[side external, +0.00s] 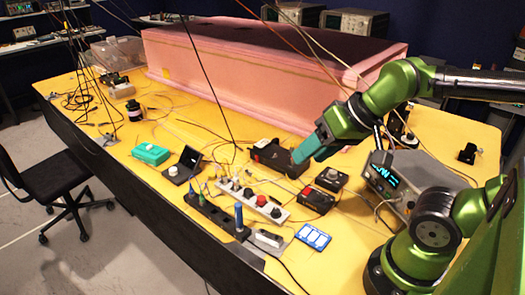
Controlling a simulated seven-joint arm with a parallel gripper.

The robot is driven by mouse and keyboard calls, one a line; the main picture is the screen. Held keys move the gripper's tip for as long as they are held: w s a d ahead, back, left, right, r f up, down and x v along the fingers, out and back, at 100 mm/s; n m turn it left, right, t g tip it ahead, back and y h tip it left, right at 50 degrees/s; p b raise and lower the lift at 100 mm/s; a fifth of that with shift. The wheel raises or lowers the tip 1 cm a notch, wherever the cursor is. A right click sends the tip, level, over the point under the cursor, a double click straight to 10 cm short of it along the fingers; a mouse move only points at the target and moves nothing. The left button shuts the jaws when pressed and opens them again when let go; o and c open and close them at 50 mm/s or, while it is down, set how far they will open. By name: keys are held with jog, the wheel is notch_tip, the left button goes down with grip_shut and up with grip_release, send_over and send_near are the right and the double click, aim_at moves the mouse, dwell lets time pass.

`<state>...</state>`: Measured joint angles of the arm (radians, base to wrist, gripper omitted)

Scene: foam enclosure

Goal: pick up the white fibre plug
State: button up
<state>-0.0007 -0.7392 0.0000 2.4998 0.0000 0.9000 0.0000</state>
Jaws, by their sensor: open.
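My gripper (304,153) is at the end of the green arm, right of the picture's centre. It hangs above the yellow table, in front of the pink foam block and close to a dark box (270,154). The jaws are open, and I see nothing held between them. The fingertips are small and seen from the side, so their gap is hard to make out. I cannot pick out the white fibre plug for certain among the small parts and cables on the table.
A large pink foam enclosure (235,72) fills the back of the table (130,180). Power strips (250,198), a black box with a knob (331,179), a teal box (151,154) and a metered instrument (385,178) stand in front. Cables hang from above. The front left tabletop is fairly clear.

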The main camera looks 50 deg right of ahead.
jog(key=w+d+f+n+g, duration=0.1)
jog(key=w+f+n+g, duration=0.2)
jog(key=w, duration=1)
jog(key=n+g+h, duration=0.2)
jog(key=n+g, duration=0.2)
jog(key=n, duration=0.3)
send_over(236, 174)
notch_tip(236, 174, down, 17)
jog(key=shift+w+d+f, duration=0.1)
grip_shut()
